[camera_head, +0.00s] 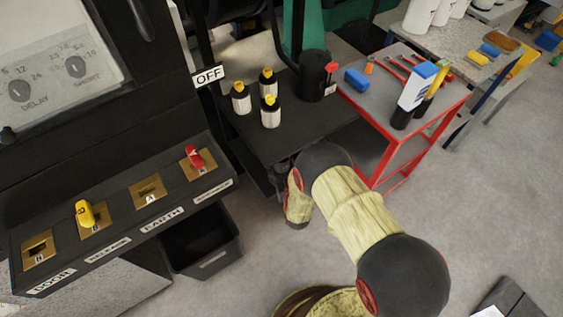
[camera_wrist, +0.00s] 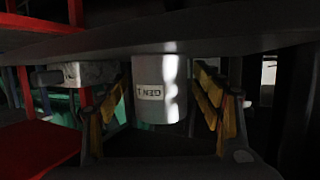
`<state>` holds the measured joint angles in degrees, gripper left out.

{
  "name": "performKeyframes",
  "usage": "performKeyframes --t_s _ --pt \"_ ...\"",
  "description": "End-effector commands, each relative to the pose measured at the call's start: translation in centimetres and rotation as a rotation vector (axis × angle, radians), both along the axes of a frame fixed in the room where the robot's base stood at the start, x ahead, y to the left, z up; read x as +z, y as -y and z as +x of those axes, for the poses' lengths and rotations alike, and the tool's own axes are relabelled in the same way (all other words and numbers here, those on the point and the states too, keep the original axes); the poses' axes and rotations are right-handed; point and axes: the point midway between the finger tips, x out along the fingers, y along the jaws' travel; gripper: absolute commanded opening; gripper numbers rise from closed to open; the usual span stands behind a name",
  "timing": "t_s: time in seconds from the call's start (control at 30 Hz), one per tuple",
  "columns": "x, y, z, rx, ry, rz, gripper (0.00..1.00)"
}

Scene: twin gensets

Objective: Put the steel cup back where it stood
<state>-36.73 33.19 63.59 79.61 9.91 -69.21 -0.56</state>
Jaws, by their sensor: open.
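A pale steel cylinder, apparently the steel cup (camera_wrist: 172,84), is in the middle of the wrist view, with a small label that reads upside down, seemingly "GEN 1". It meets a dark slab (camera_wrist: 60,43) across the top of that view. My gripper (camera_wrist: 160,102) is open, with one gold-padded finger on each side of the cup; I see gaps on both sides, and cannot tell how deep the cup sits between them. In the head view my gripper (camera_head: 282,178) is partly hidden, low by the dark table's front edge, and I cannot make out the cup there.
The dark table (camera_head: 315,135) bears several yellow-capped bottles (camera_head: 270,112) and a black canister (camera_head: 317,75). A red cart (camera_head: 385,150) with tools stands to its right. A switch panel (camera_head: 120,205) is at left, a black bin (camera_head: 205,245) below it.

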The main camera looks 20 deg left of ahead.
Motion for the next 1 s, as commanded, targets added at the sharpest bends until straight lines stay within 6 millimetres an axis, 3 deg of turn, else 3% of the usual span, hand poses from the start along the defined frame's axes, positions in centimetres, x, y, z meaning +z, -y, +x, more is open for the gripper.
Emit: performKeyframes --t_s 0.3,0.5,1.0 --pt "2.3 2.8 -5.6 0.002 -0.001 0.0 0.66" --pt "3.0 4.0 -7.9 0.0 0.0 0.0 0.66" --pt "3.1 4.4 -8.7 0.0 0.001 0.0 0.66"
